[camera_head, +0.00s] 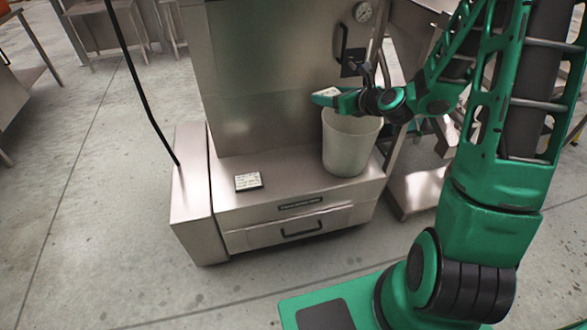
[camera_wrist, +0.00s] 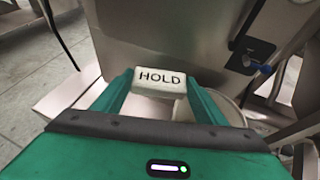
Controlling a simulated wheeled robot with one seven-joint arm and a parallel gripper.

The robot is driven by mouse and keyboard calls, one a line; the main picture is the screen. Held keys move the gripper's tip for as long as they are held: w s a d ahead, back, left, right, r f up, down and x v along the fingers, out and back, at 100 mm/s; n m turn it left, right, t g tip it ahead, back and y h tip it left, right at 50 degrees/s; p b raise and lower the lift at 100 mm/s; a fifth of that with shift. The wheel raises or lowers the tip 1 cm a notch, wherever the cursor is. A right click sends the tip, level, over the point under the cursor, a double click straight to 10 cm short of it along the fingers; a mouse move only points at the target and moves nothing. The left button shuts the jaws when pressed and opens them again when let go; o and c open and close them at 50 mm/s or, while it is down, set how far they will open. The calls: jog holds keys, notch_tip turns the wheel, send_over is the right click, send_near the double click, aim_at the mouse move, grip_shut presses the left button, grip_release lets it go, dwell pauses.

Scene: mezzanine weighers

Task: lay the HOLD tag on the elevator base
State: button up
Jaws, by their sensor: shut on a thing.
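The HOLD tag (camera_wrist: 160,82) is a small white block with dark lettering. In the wrist view it sits between the two green fingers of my gripper (camera_wrist: 160,88), which is shut on it. In the head view the tag (camera_head: 328,92) shows as a pale piece at the tip of my gripper (camera_head: 326,97), above the rim of the grey bucket. The elevator base (camera_head: 288,185) is a low metal step with a drawer front, below the tall steel housing. The tag is held in the air, apart from the base.
A grey bucket (camera_head: 349,145) stands on the right of the base. A small labelled pad (camera_head: 248,182) lies on its left front. Bare metal lies between them. A black cable (camera_head: 137,90) hangs at the left. The steel housing (camera_head: 265,75) rises behind.

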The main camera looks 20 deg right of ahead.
jog(key=shift+w+a+f, duration=0.1)
jog(key=shift+a+f, duration=0.05)
jog(key=shift+a, duration=0.6)
jog(key=a+f+m+h, duration=0.1)
jog(key=a+f, duration=0.1)
jog(key=f, duration=0.8)
jog(key=w+a+f+m+h, duration=0.1)
jog(key=a+f, duration=0.2)
jog(key=f, duration=0.8)
jog(key=shift+a+h, duration=0.15)
jog(key=shift+h, duration=0.15)
jog(key=shift+f+m, duration=0.15)
jog(key=shift+m, duration=0.15)
